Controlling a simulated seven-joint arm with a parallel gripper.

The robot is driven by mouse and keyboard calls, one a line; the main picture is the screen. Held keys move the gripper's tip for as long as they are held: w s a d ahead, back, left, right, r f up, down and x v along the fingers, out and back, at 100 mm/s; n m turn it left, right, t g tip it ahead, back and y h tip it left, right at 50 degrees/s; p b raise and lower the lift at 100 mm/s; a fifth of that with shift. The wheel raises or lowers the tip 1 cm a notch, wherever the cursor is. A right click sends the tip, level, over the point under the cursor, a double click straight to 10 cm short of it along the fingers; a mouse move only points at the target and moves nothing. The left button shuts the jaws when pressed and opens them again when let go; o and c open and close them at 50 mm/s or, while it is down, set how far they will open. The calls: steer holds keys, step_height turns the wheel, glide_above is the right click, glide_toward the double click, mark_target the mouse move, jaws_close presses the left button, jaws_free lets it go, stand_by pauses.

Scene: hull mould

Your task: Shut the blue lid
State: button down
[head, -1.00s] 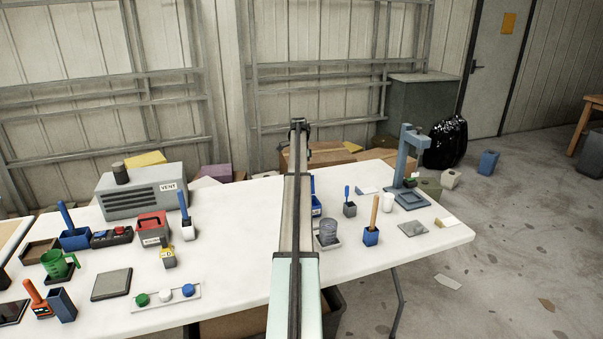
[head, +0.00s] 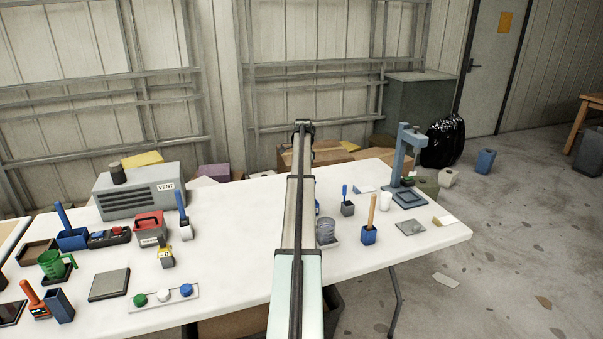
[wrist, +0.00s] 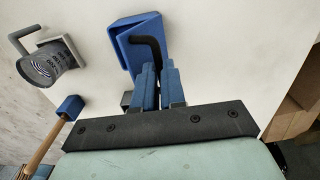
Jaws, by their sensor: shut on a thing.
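The blue lid (wrist: 128,30) shows at the top middle of the wrist view, tilted in the picture, with a bent black handle (wrist: 150,45). My gripper (wrist: 158,68) has its blue fingers closed around the lower end of this handle. In the head view my arm hides the gripper and most of the blue box; only a sliver of blue (head: 317,208) shows at the arm's right edge. I cannot tell how far the lid stands open.
A grey mug (wrist: 45,67) stands beside the lid; a blue holder with a wooden stick (head: 368,236) is nearby. A blue stand (head: 404,160) is at the table's right end. A grey vent box (head: 140,190) and red case are left of my arm.

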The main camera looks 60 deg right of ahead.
steer(key=shift+s+a+f+t+h, duration=0.15)
steer(key=shift+s+a+t+h, duration=0.15)
steer(key=shift+s+a, duration=0.45)
steer(key=shift+s+a+f+t+h, duration=1)
steer(key=shift+f+t+h, duration=0.15)
steer(key=shift+f, duration=0.15)
steer(key=shift+s+a+f+t+h, duration=1.05)
steer(key=shift+f+t+h, duration=0.05)
steer(key=shift+f, duration=0.15)
steer(key=shift+s+a+f+t+h, duration=1)
steer(key=shift+f+t+h, duration=0.15)
steer(key=shift+f, duration=0.15)
steer(key=c, duration=1.4)
jaws_free()
steer(key=shift+w, duration=0.1)
steer(key=shift+c, duration=0.3)
